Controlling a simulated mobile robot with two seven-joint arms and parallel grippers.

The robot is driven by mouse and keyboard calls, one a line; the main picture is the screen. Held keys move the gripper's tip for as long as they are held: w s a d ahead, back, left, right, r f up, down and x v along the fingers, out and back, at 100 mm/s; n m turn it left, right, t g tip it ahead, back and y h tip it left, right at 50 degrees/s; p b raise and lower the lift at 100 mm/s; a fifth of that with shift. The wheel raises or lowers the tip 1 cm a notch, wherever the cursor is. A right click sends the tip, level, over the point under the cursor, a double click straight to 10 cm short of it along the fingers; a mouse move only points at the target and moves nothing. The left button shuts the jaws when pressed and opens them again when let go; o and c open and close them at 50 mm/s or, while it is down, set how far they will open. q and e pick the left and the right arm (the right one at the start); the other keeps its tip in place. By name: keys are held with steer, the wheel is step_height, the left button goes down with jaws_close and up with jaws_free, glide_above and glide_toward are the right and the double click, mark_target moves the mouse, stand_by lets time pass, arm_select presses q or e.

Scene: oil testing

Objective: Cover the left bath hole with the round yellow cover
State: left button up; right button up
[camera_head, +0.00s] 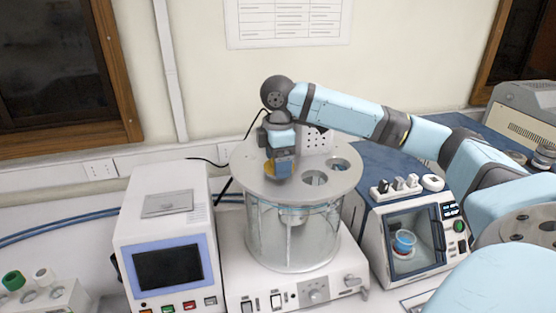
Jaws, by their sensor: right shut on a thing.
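The bath (292,235) is a clear cylinder with a round grey top plate (248,168). My right gripper (279,168) points down over the left part of the plate, with the arm coming in from the right. It is shut on the round yellow cover (270,168), of which only a small edge shows. The gripper hides the left bath hole, and I cannot tell whether the cover touches the plate. Two other holes show uncovered in the plate, the middle one (314,178) and the right one (339,164). My left gripper is not in view.
A white device with a dark screen (167,267) stands left of the bath. A blue and white device with a window (411,240) stands at the right. A perforated white panel (318,139) rises behind the plate. A rack with a green-capped bottle (14,281) is at lower left.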

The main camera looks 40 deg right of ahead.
steer(key=shift+f, duration=0.15)
steer(key=shift+f, duration=0.45)
steer(key=o, duration=0.6)
steer(key=shift+r, duration=5.55)
steer(key=shift+s+a+f, duration=0.1)
